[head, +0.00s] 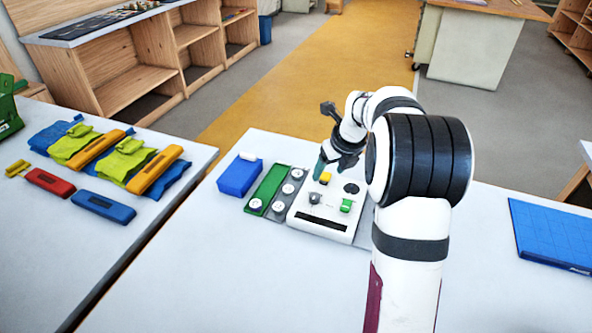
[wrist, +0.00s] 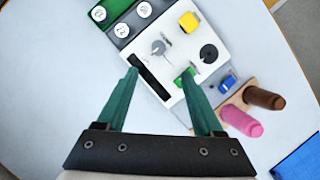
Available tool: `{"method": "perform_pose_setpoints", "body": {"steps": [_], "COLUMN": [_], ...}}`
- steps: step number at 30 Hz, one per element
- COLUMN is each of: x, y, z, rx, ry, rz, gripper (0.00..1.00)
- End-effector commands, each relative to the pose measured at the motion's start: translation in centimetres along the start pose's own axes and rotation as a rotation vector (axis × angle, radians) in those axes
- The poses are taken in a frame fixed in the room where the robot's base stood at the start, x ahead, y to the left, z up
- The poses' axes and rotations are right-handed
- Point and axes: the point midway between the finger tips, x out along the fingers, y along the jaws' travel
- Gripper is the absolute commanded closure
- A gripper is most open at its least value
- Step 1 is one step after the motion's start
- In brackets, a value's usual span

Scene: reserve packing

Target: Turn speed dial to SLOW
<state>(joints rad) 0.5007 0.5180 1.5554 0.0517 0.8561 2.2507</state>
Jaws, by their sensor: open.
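The white control box (head: 322,222) stands on the table, and it also shows in the wrist view (wrist: 178,60). On it are a grey dial with a pointer (head: 314,198), also in the wrist view (wrist: 158,47), and a round black knob (head: 351,188), also there (wrist: 209,53). Their lettering is too small to read, so I cannot tell which is marked for speed. A yellow button (head: 325,178) and a green switch (head: 346,205) share the top. My gripper (wrist: 160,74) is open and empty above the box; in the wrist view its right finger partly covers the green switch.
A green-and-grey strip with several white round pieces (head: 268,195) and a blue box (head: 240,176) lie left of the control box. Brown (wrist: 264,97) and pink (wrist: 242,122) pegs and a small blue block (wrist: 229,83) stand beside it. A blue mat (head: 555,235) lies far right.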

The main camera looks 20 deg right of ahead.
Motion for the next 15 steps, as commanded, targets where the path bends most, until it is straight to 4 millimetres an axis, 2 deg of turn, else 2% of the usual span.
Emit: {"method": "perform_pose_setpoints", "body": {"steps": [9, 15], "x": [8.9, 13.3], "y": [0.3, 0.3], "z": [-0.2, -0.1], "rx": [-0.005, -0.007], "ry": [0.006, 0.003], "rz": [0.004, 0.003], "gripper": [0.31, 0.31]}}
